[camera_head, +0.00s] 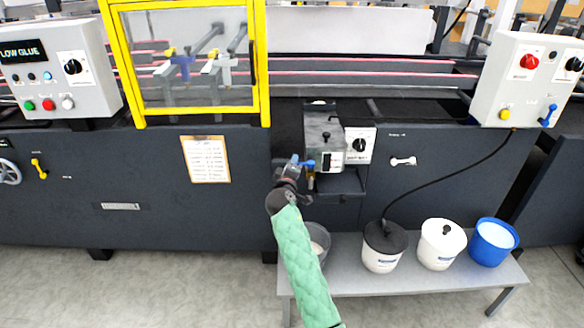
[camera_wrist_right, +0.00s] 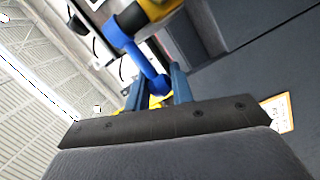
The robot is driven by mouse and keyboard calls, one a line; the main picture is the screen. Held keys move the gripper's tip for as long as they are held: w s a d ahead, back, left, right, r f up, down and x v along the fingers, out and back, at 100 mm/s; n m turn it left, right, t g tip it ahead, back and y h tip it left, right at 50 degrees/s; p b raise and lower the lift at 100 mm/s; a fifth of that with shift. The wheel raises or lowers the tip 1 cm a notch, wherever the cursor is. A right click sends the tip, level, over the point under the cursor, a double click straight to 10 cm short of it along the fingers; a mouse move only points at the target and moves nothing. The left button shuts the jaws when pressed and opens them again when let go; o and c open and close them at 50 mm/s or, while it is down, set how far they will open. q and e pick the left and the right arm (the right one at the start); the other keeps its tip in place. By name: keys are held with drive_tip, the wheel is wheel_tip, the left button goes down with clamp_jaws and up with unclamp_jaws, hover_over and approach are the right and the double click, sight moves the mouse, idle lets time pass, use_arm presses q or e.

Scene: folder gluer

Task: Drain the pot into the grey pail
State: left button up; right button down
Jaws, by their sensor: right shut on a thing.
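The metal glue pot (camera_head: 323,140) sits on the machine front at the centre of the head view. A blue lever (camera_head: 308,163) is low on the pot's left side. My right gripper (camera_head: 297,161) is at this lever and shut on it. In the right wrist view the blue lever (camera_wrist_right: 134,52) runs down between the fingers of the right gripper (camera_wrist_right: 155,85). The grey pail (camera_head: 322,235) stands on the bench below the pot, partly hidden by my right arm; something pale shows inside it. My left gripper is out of view.
On the low grey bench (camera_head: 345,278) stand a white pail with a black lid (camera_head: 382,258), a white lidded pail (camera_head: 440,256) and a blue pail (camera_head: 493,242). A dial box (camera_head: 360,146) is right of the pot. A black cable hangs at the right. The floor in front is clear.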

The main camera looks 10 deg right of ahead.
drive_tip(key=shift+r, duration=0.1)
drive_tip(key=c, duration=1.2)
unclamp_jaws()
drive_tip(key=shift+w+a, duration=0.1)
drive_tip(key=shift+c, duration=0.2)
